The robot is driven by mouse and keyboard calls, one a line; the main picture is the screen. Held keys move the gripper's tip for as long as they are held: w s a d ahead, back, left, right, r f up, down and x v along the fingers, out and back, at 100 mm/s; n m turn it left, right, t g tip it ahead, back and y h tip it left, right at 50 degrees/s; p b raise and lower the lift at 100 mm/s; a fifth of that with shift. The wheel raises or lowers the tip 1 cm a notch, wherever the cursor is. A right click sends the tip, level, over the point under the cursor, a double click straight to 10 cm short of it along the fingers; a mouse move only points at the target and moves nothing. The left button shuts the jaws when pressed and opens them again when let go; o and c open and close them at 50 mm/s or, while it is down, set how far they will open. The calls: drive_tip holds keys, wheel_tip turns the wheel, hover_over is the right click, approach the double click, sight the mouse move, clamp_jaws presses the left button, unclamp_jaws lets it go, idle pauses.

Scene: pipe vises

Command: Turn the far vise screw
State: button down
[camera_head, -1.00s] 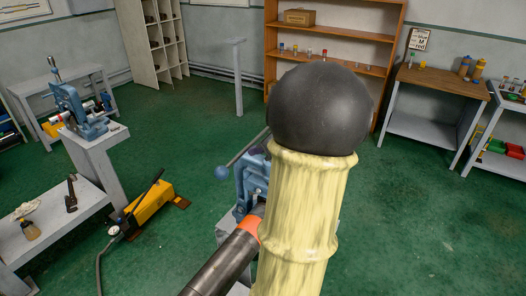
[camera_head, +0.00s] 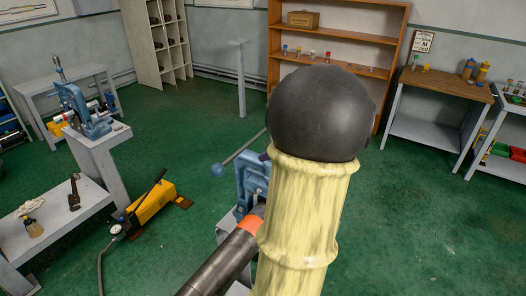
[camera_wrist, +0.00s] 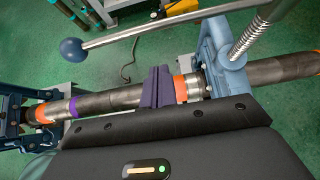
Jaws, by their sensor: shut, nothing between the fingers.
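A blue vise (camera_head: 250,178) stands at the pipe's far end in the head view, partly hidden by my arm. It shows at the upper right of the wrist view (camera_wrist: 222,68), with its steel screw (camera_wrist: 252,30) above. Its handle bar (camera_wrist: 150,31) ends in a blue ball (camera_wrist: 72,48); the ball also shows in the head view (camera_head: 218,170). The dark pipe (camera_wrist: 115,98) with orange bands passes through the vise. My gripper (camera_wrist: 158,80) is shut and empty, its purple fingers together in front of the pipe, below the bar. Contact with the pipe cannot be told.
Another blue vise (camera_wrist: 12,118) holds the pipe at the wrist view's left. A separate vise (camera_head: 82,110) sits on a left bench. A yellow pump (camera_head: 150,203) with hose lies on the green floor. A wooden shelf (camera_head: 392,52) stands behind; floor at right is clear.

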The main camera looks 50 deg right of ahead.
drive_tip(key=b+v, duration=0.1)
drive_tip(key=v, duration=0.8)
drive_tip(key=shift+s+r+b, duration=0.25)
drive_tip(key=shift+r+b, duration=0.05)
drive_tip(key=shift+d, duration=0.1)
